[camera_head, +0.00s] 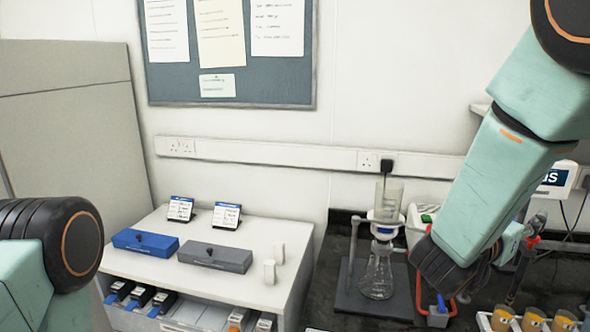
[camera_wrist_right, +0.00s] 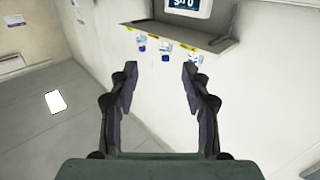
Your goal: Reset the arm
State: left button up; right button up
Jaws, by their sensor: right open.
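My right arm (camera_head: 500,180) comes in from the upper right in the head view and reaches down over the dark bench. Its gripper fingers are hidden there behind the arm. In the right wrist view my right gripper (camera_wrist_right: 159,70) has its two fingers wide apart, with nothing between them. That view faces a pale wall and a shelf, away from the bench glassware. Part of my left arm (camera_head: 50,250) shows at the left edge of the head view; its gripper is out of the picture.
A glass flask (camera_head: 378,275) under a funnel stands on a stand beside my right arm. Orange-labelled jars (camera_head: 535,320) stand at the lower right. A white cabinet (camera_head: 150,262) carries a blue box (camera_head: 145,242) and a grey box (camera_head: 214,257). A shelf (camera_wrist_right: 185,38) shows in the wrist view.

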jog(key=s+a+f+n+y, duration=0.2)
jog(key=a+f+n+y, duration=0.1)
jog(key=f, duration=0.5)
jog(key=s+a+f+n+y, duration=0.1)
jog(key=a+f+n+y, duration=0.15)
jog(key=f, duration=0.65)
jog(key=s+a+f+n+y, duration=0.2)
jog(key=a+f+n+y, duration=0.15)
jog(key=f, duration=0.45)
jog(key=s+a+f+n+g+y, duration=0.1)
jog(key=s+a+f+g+y, duration=0.15)
jog(key=s+f, duration=0.45)
jog(key=s+a+f+n+g+y, duration=0.1)
jog(key=s+a+f+g+y, duration=0.2)
jog(key=s, duration=0.7)
jog(key=s+a+f+n+g+y, duration=0.1)
jog(key=s+a+f+g+y, duration=0.2)
jog(key=s+f, duration=0.45)
pick_arm(q)
notch_tip(320, 180, down, 19)
jog(key=b, duration=1.8)
jog(key=shift+a+b, duration=0.35)
pick_arm(e)
notch_tip(320, 180, down, 17)
jog(key=s+a+h, duration=0.1)
jog(key=s, duration=0.1)
jog(key=shift+a+f, duration=0.15)
jog(key=shift+a, duration=0.05)
